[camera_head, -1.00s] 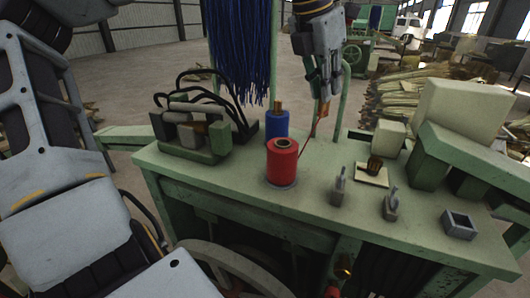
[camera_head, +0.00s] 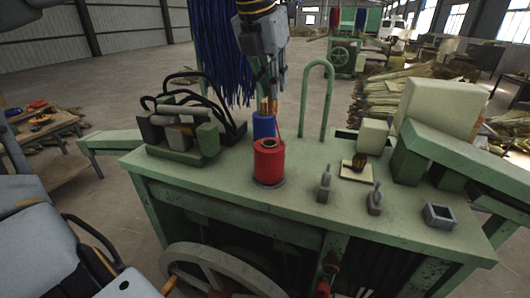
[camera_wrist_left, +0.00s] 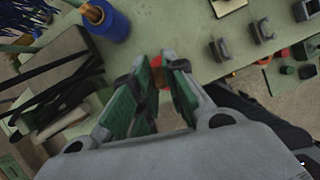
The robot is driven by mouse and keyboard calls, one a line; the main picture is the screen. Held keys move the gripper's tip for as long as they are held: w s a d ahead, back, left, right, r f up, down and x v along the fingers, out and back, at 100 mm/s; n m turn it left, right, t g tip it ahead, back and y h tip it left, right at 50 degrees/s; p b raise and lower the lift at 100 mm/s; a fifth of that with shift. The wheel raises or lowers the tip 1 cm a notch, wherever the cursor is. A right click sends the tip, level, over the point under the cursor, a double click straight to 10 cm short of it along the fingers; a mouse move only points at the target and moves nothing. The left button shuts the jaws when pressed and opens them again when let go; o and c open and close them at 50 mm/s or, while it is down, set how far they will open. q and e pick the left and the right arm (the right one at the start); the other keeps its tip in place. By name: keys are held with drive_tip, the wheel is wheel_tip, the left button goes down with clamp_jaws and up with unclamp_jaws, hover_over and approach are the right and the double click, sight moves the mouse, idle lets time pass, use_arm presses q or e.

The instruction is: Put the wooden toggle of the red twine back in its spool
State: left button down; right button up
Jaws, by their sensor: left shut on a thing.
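The red spool (camera_head: 269,163) stands upright on the green bench, with a dark hole in its top. My left gripper (camera_head: 270,88) hangs from above, over and slightly behind the red spool. It is shut on the wooden toggle (camera_head: 274,104), which shows small beside the blue spool's wooden peg. In the left wrist view, the toggle (camera_wrist_left: 156,63) sits between the green-padded fingers (camera_wrist_left: 160,72). Part of the red spool (camera_wrist_left: 181,92) shows behind the fingers. Thin red twine runs nearly upright between toggle and spool. My right gripper is not in view.
A blue spool (camera_head: 264,126) with a wooden peg stands just behind the red one. Blue strands (camera_head: 218,50) hang behind. A green hoop (camera_head: 330,80), grey clips (camera_head: 324,185) and a small square grey box (camera_head: 439,216) are to the right on the bench (camera_head: 300,225).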

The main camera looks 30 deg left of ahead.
sight(269, 107)
use_arm(q)
drive_tip(key=shift+s+a+n+y, duration=0.1)
drive_tip(key=shift+a+n+y, duration=0.15)
drive_tip(key=shift+n, duration=0.35)
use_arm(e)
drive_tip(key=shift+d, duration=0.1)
use_arm(q)
drive_tip(key=shift+n, duration=0.6)
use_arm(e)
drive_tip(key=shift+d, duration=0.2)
use_arm(q)
drive_tip(key=shift+s+f, duration=0.1)
drive_tip(key=shift+f, duration=0.1)
drive_tip(key=shift+f+p, duration=0.6)
drive_tip(key=shift+f, duration=2.4)
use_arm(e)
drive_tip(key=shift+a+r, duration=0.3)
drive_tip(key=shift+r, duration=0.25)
use_arm(q)
drive_tip(key=shift+f+p, duration=0.4)
drive_tip(key=shift+f, duration=1.45)
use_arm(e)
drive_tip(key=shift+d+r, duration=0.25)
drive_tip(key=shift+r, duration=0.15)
use_arm(q)
drive_tip(key=shift+f+y, duration=0.2)
drive_tip(key=shift+y, duration=0.05)
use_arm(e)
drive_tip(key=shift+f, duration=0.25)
